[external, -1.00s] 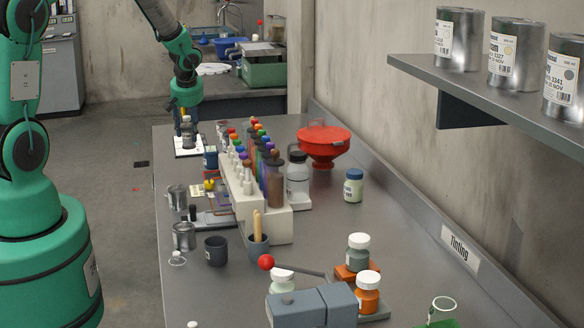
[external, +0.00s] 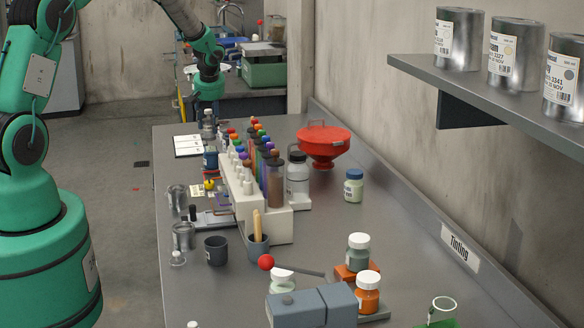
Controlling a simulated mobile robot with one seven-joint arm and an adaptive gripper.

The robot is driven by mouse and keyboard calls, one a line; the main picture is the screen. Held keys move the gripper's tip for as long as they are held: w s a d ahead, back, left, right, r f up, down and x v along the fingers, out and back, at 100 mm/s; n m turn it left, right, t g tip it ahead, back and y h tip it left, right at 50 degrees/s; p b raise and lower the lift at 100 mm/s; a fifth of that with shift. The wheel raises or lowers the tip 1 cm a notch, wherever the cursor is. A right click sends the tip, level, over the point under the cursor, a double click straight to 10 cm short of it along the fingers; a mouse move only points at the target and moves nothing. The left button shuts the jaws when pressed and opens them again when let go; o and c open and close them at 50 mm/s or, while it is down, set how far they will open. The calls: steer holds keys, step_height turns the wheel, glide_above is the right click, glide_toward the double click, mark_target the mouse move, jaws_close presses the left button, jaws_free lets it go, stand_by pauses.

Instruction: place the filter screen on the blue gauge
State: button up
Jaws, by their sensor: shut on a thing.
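My gripper (external: 208,104) is at the far end of the bench, pointing down. It is shut on a small grey, bottle-like thing (external: 208,124), which shows just below it, upright. The fingers are too small to see clearly. I cannot make out a filter screen for certain.
A white rack (external: 240,200) of coloured vials runs along the middle of the grey bench (external: 330,220). A red funnel (external: 324,142) and a blue-lidded jar (external: 354,187) stand to the right. Metal cups and a dark cup (external: 216,250) stand at left.

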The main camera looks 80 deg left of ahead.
mark_target(211, 130)
steer(key=shift+w+a, duration=0.15)
steer(key=shift+a, duration=0.05)
steer(key=shift+f, duration=1.75)
steer(key=shift+f, duration=0.1)
steer(key=o, duration=1.3)
